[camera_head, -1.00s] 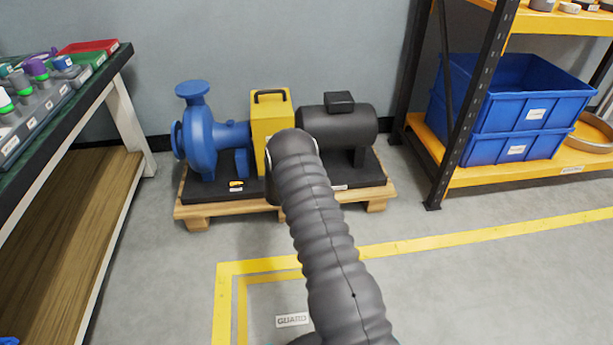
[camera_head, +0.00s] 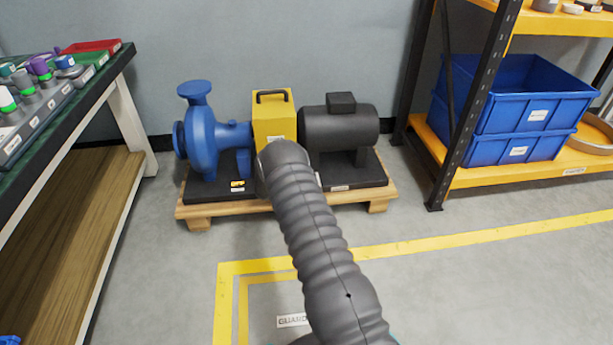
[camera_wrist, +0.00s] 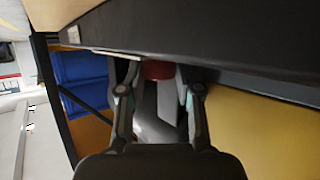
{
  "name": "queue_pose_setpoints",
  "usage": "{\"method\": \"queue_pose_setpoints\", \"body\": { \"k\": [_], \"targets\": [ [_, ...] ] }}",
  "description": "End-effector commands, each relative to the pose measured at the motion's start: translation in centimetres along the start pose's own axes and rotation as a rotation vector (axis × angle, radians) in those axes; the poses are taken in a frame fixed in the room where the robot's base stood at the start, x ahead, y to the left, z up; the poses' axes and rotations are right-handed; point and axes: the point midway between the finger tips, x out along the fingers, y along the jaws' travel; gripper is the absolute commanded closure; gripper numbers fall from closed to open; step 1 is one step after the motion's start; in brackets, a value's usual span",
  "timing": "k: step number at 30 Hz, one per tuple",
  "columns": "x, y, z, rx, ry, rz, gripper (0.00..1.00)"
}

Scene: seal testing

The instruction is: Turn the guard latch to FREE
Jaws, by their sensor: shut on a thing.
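The yellow coupling guard (camera_head: 273,118), with a black handle on top, stands between a blue pump (camera_head: 205,145) and a dark motor (camera_head: 340,128). My arm covers the lower front of the guard in the head view, so the latch and gripper are hidden there. In the wrist view, my gripper (camera_wrist: 160,88) has its two fingers on either side of a red part (camera_wrist: 158,70), which appears to be the guard latch. The gripper is shut on it. A grey piece lies just below the red part. The latch's angle and any FREE mark cannot be made out.
The pump set stands on a dark base on a wooden pallet (camera_head: 195,213). A workbench (camera_head: 128,75) is at left, and a rack with blue crates (camera_head: 520,148) at right. The floor in front is open, with yellow lines and a GUARD label (camera_head: 291,321).

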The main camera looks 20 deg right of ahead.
Motion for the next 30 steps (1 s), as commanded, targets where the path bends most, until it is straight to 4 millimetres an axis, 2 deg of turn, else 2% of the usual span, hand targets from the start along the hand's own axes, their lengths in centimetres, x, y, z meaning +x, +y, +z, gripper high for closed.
{"method": "queue_pose_setpoints", "body": {
  "k": [1,2,3,5,19,30],
  "targets": [
    [0.05,0.06,-0.06,0.0,0.001,0.001,1.0],
    [0.05,0.07,-0.07,0.0,0.001,0.001,0.64],
    [0.06,0.07,-0.07,0.0,0.001,0.001,0.54],
    [0.06,0.07,-0.07,0.0,0.001,0.001,0.41],
    [-0.18,-0.21,-0.01,-0.007,0.0,-0.018,0.41],
    [-0.19,0.04,-0.04,-0.072,0.007,-0.173,0.41]
  ]
}}
